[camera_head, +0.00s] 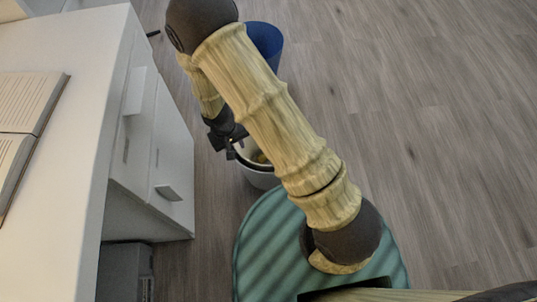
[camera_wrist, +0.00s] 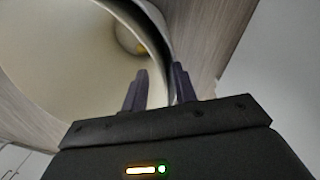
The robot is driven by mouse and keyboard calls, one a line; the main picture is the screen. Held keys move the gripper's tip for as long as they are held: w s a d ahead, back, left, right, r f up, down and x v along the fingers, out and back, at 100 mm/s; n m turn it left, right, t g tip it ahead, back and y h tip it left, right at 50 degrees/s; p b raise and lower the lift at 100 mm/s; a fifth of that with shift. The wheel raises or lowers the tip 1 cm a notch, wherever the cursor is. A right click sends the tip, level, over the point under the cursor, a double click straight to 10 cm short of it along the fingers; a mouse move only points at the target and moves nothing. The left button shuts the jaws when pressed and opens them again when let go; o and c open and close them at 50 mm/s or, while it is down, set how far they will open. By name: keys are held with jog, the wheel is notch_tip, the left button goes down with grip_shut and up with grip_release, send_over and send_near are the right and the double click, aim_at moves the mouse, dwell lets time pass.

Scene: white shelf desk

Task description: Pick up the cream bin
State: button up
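The cream bin (camera_head: 262,179) stands on the floor beside the white desk, partly hidden behind my arm in the head view. It has a pale outside and a dark rim. In the wrist view its cream inside (camera_wrist: 75,60) fills the upper left. My gripper (camera_wrist: 158,85) is at the rim, pointing down at it. One finger is over the inside of the bin and the other is by the dark rim, with a gap between them. The rim runs through this gap; I cannot tell whether either finger touches it. In the head view my gripper (camera_head: 235,148) is partly hidden.
A yellowish round item (camera_wrist: 128,38) lies in the bin. A blue bin (camera_head: 266,42) stands farther back, behind my arm. The white desk (camera_head: 75,50) with drawers is close on the left, with an open book (camera_head: 25,120) on top. Wooden floor (camera_head: 430,110) is clear on the right.

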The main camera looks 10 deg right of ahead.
dwell(0.4)
grip_shut()
jog(key=shift+r, duration=0.15)
notch_tip(320, 180, up, 18)
jog(key=p, duration=0.8)
